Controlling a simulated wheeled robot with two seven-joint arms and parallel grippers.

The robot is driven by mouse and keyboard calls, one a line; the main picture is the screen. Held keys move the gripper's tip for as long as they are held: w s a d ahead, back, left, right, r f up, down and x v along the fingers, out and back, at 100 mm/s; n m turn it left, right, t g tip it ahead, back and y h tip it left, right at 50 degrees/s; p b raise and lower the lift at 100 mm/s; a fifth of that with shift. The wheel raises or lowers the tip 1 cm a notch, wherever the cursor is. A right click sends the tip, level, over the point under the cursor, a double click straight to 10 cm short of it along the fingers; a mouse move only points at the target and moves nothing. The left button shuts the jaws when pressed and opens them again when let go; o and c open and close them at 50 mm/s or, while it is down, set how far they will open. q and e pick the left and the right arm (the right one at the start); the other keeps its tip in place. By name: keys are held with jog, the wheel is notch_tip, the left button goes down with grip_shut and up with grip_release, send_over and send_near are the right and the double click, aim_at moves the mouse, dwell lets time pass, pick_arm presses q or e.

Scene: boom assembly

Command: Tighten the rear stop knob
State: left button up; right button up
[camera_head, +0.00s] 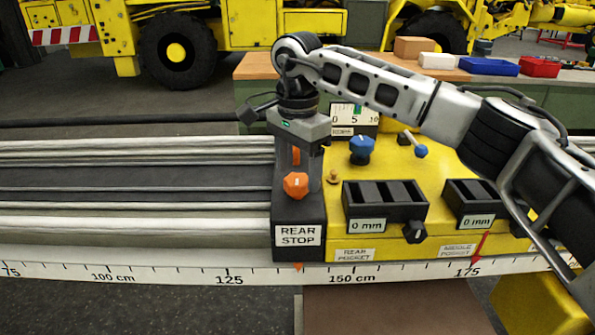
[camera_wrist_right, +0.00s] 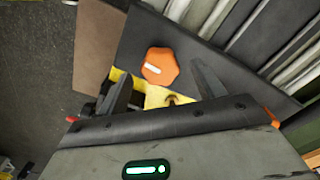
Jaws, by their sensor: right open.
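The rear stop is a black block (camera_head: 297,215) with a white "REAR STOP" label, sitting across the grey rails at the left end of the yellow housing. Its orange knob (camera_head: 296,185) is on top; a second orange part shows behind it, under my gripper. My right gripper (camera_head: 297,150) points down above the block, behind the knob. In the right wrist view the knob (camera_wrist_right: 160,66) has a white mark and lies beyond and between the two spread fingertips (camera_wrist_right: 162,75). The fingers are open and appear clear of the knob. My left gripper is not in view.
The yellow housing (camera_head: 390,160) carries a blue knob (camera_head: 362,150), black pocket blocks (camera_head: 385,203) reading 0 mm and a small brass knob (camera_head: 333,177) close to the stop. A ruler (camera_head: 190,275) runs along the front. The rails to the left are clear.

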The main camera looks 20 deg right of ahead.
jog(key=shift+f, duration=0.7)
jog(key=c, duration=1)
